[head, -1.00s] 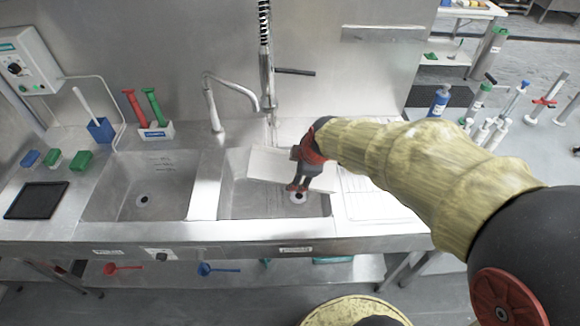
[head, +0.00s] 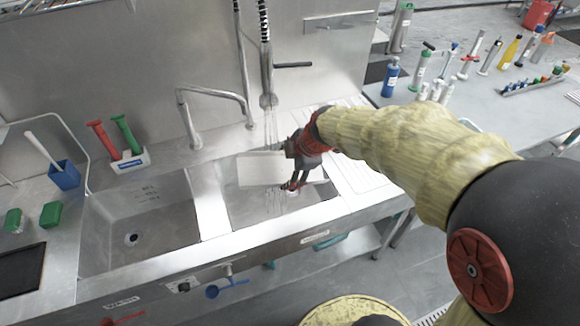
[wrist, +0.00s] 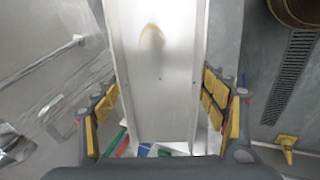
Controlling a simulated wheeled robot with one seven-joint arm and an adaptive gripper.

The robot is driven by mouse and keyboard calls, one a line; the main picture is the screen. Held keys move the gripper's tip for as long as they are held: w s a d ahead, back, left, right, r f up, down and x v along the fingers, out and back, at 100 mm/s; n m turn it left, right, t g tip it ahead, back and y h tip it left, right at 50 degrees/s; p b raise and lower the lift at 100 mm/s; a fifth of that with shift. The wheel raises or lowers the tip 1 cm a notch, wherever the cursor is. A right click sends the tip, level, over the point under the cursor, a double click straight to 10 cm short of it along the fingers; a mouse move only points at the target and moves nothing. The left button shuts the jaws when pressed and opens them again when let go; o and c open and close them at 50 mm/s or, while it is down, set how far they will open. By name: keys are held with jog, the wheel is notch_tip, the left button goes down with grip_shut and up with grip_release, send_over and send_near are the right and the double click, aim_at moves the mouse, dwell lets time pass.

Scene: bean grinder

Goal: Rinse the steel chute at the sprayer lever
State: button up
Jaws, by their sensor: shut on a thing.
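The steel chute (head: 258,170) is a pale metal trough above the right sink basin (head: 322,190). My gripper (head: 294,180) is shut on the chute at its right end. In the wrist view the chute (wrist: 155,85) runs between the two yellow-padded fingers (wrist: 160,105), with a brownish stain (wrist: 152,38) on its inner face. The sprayer head (head: 268,100) hangs above and behind the chute, with its dark sprayer lever (head: 293,65) pointing right. Thin pale streaks, seemingly water, fall from the sprayer head toward the chute's back edge.
A curved faucet (head: 190,120) stands left of the sprayer. The left basin (head: 135,225) looks empty. Several bottles and tools stand on the right-hand table (head: 510,105).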

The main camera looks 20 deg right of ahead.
jog(key=shift+d, duration=0.1)
jog(key=shift+w+a+n, duration=0.2)
jog(key=shift+w+n, duration=0.05)
jog(key=shift+n, duration=0.05)
jog(key=w+a+f+p, duration=0.1)
jog(key=w+a+p, duration=0.1)
jog(key=w, duration=0.4)
jog(key=w+a+f+p, duration=0.1)
jog(key=w+a+p, duration=0.1)
jog(key=w, duration=0.4)
jog(key=shift+w+f, duration=0.4)
jog(key=shift+a, duration=0.1)
jog(key=shift+w+d+b, duration=0.1)
jog(key=shift+d+b, duration=0.15)
jog(key=shift+b, duration=0.15)
dwell(0.4)
jog(key=shift+w+d+b, duration=0.1)
jog(key=shift+d+b, duration=0.15)
jog(key=shift+b, duration=0.15)
